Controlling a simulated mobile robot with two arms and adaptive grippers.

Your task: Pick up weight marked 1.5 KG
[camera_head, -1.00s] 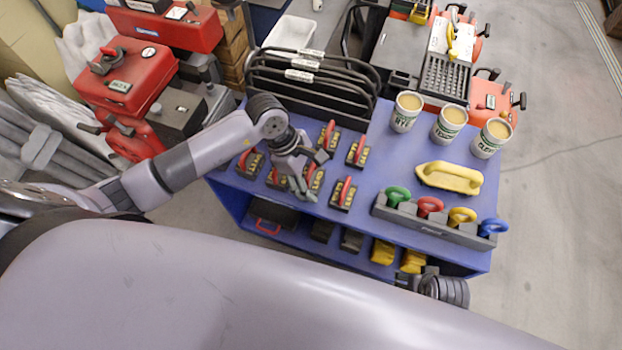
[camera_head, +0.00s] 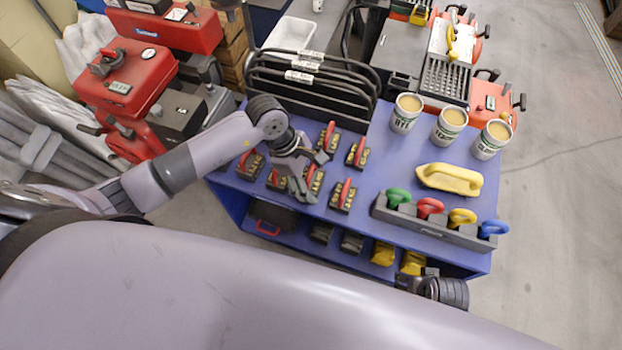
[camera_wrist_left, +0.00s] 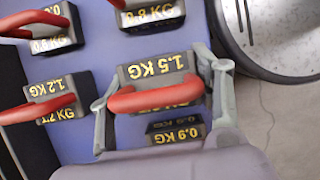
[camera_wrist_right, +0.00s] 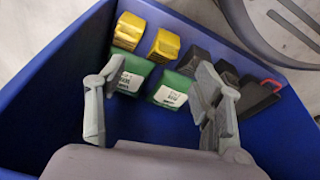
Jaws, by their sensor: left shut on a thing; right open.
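The weight marked 1.5 KG (camera_wrist_left: 150,68) is a dark block with yellow lettering and a red handle, centred in the left wrist view. My left gripper (camera_wrist_left: 160,92) is shut on it, a finger at each side of the block. In the head view the left gripper (camera_head: 312,178) is over the group of weights on the blue cart top (camera_head: 360,205). I cannot tell whether the held weight touches the top. My right gripper (camera_wrist_right: 155,92) is open and empty, at the cart's lower shelf, before green boxes with white labels (camera_wrist_right: 173,92).
Weights marked 0.9 KG (camera_wrist_left: 175,135) and 1.2 KG (camera_wrist_left: 47,88) stand close to the held one. A black rack (camera_head: 310,85) is behind. Cups (camera_head: 449,124), a yellow float (camera_head: 450,178) and a holder of coloured rings (camera_head: 432,224) stand to the right.

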